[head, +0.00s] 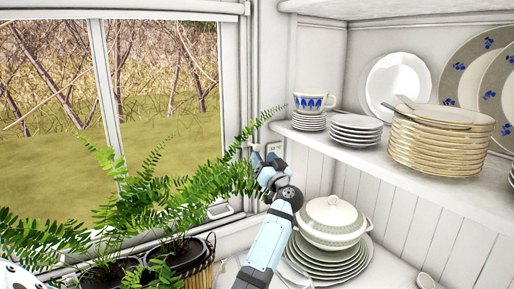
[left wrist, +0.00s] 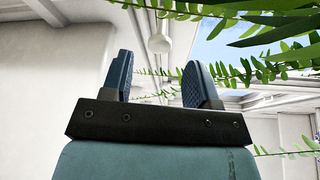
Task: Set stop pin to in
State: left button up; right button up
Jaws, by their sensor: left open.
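I cannot pick out the stop pin for certain in either view. The window (head: 166,110) at the left has a white frame, with a small pale fitting (head: 221,209) low on it. My left gripper (head: 263,166) is raised between the window frame and the shelves, beside the fern's fronds. A small white plate (head: 275,148) on the wall shows just behind it. In the left wrist view the two dark blue fingers (left wrist: 158,78) stand apart with nothing between them. My right gripper is not in view.
Potted ferns (head: 185,257) stand before the window, their fronds reaching my left gripper. A lidded tureen (head: 331,217) on stacked plates stands close right of my arm. The upper shelf (head: 350,152) holds a cup (head: 310,102), stacked plates (head: 436,140) and upright plates.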

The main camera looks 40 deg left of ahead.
aim_at(258, 149)
pick_arm(q)
jog(key=x, duration=0.4)
jog(key=shift+w+a+r, duration=0.25)
jog(key=shift+w+a, duration=0.05)
jog(key=shift+a, duration=0.3)
